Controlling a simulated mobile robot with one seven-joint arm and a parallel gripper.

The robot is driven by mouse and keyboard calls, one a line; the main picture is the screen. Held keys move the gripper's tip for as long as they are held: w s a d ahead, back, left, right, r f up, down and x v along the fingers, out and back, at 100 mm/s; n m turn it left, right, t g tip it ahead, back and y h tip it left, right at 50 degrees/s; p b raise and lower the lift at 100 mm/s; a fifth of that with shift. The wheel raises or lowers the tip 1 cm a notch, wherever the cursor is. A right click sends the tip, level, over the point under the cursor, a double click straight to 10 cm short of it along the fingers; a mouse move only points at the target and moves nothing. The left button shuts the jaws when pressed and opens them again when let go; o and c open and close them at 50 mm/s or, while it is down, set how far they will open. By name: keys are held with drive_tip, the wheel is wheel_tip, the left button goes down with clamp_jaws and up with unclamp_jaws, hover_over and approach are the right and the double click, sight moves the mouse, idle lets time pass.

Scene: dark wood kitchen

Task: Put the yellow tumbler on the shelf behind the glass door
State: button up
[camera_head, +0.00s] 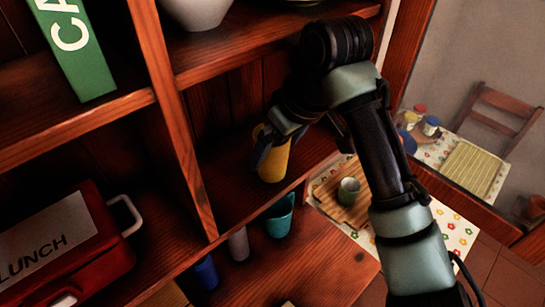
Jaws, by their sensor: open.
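The yellow tumbler (273,163) is upright in the right-hand compartment of the wooden shelf unit, above the middle shelf board (228,195). It looks to stand on that board, but I cannot tell for sure that its base touches. My gripper (276,143) is at the tumbler's upper part, with one finger on its left and the hand above it. The jaws are open, and the hand hides the tumbler's top right. A wood-framed pane (405,65) stands at the right; I cannot tell whether it is the glass door.
A teal cup (279,216), a grey cup (238,244) and a blue cup (206,273) stand lower, in front. A red lunch box (95,250) and green box (75,50) are left of the upright divider (180,120). A white bowl (197,12) is above.

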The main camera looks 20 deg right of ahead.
drive_tip(key=v, duration=0.8)
drive_tip(key=shift+r+b, duration=0.35)
drive_tip(key=shift+r, duration=0.05)
drive_tip(key=shift+s+d, duration=0.1)
drive_tip(key=shift+s, duration=0.05)
